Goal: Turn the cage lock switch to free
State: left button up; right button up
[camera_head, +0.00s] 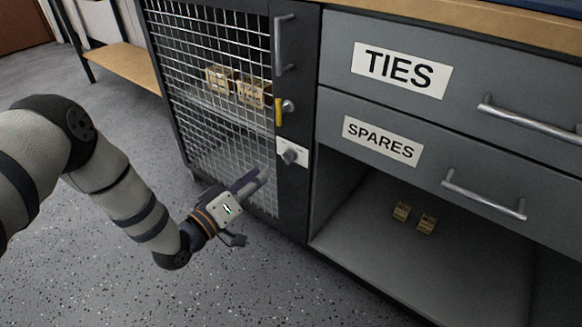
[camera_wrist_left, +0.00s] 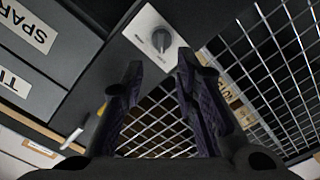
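The cage lock switch (camera_head: 290,155) is a dark grey knob on a pale square plate, low on the dark frame of the mesh cage door (camera_head: 215,90). It also shows in the left wrist view (camera_wrist_left: 161,40), just beyond the fingertips. The plate's markings are too small to read. My left gripper (camera_head: 258,176) is in front of the mesh, to the left of and a little below the switch, apart from it. In the left wrist view its two fingers (camera_wrist_left: 160,72) are spread with nothing between them. My right gripper is not in view.
A yellow tag or lever (camera_head: 279,112) and a small lock (camera_head: 288,106) sit above the switch, under the cage door handle (camera_head: 284,45). Drawers with bar handles (camera_head: 530,121) stand to the right. Small boxes (camera_head: 413,217) lie on the open shelf. Floor at left is clear.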

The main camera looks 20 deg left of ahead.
aim_at(284, 159)
pick_arm(q)
jog(key=b+x, duration=0.2)
jog(key=x, duration=0.5)
jog(key=shift+w+f, duration=0.15)
jog(key=shift+f, duration=0.05)
jog(key=shift+c, duration=0.4)
grip_shut()
